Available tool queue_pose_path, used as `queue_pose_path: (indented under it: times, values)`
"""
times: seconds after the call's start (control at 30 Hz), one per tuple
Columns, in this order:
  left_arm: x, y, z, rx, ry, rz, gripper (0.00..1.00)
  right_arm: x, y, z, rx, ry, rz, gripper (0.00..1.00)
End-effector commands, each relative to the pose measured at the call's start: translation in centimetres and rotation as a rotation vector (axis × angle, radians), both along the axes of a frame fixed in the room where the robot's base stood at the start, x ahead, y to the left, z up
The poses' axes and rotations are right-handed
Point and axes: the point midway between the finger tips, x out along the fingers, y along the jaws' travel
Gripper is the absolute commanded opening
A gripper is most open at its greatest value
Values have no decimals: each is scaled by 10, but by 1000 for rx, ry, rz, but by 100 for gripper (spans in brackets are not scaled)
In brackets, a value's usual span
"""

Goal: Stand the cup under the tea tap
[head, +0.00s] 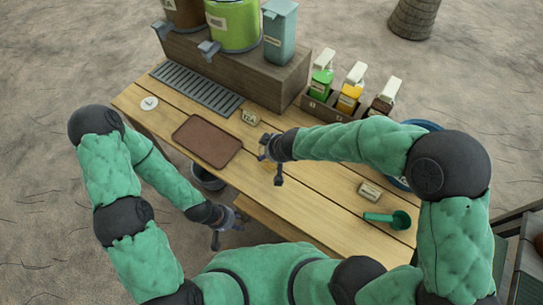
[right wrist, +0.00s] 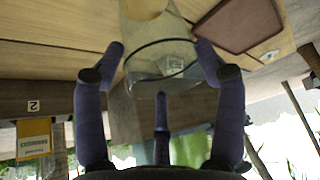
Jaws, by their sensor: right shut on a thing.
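A clear glass cup (right wrist: 160,65) is between the fingers of my right gripper in the right wrist view. My right gripper (head: 268,161) is shut on it, above the table beside the brown tray; the cup is hard to make out in the head view. Two grey taps, a left tap (head: 163,28) and a right tap (head: 209,49), stick out below a brown dispenser (head: 184,14) and a green dispenser (head: 234,22). Their labels are too small to read. A slotted drip grate (head: 197,90) lies below the taps. My left gripper (head: 230,227) is open and empty at the table's near edge.
A brown tray (head: 207,141) and a small TEA block (head: 250,118) lie between my right gripper and the grate. A white disc (head: 149,103) is at the left. Pump bottles (head: 349,93) stand in a rack behind. A green scoop (head: 388,219) lies at the right.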

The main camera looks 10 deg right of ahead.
Motion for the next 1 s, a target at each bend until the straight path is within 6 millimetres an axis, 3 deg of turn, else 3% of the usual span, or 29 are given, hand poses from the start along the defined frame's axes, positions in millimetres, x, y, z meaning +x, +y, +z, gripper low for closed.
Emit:
queue_pose_path:
  times: [0.1,0.2,0.67,0.7,0.77,0.8,1.0]
  values:
    - [0,0,-11,0,0,0,40,0,-1,-22,-1,4,-1,27]
    - [0,0,-15,0,0,0,40,0,0,-30,-1,1,-1,27]
    - [0,0,-19,0,0,0,40,0,0,-35,-1,1,-1,27]
    - [0,0,-19,0,0,0,40,0,0,-35,-1,1,-1,73]
    - [0,0,-18,0,0,0,40,0,0,-34,-1,1,-1,90]
    - [0,0,-18,0,0,0,40,0,0,-34,-1,1,-1,94]
    - [0,0,-18,0,0,0,40,0,0,-34,0,1,-1,94]
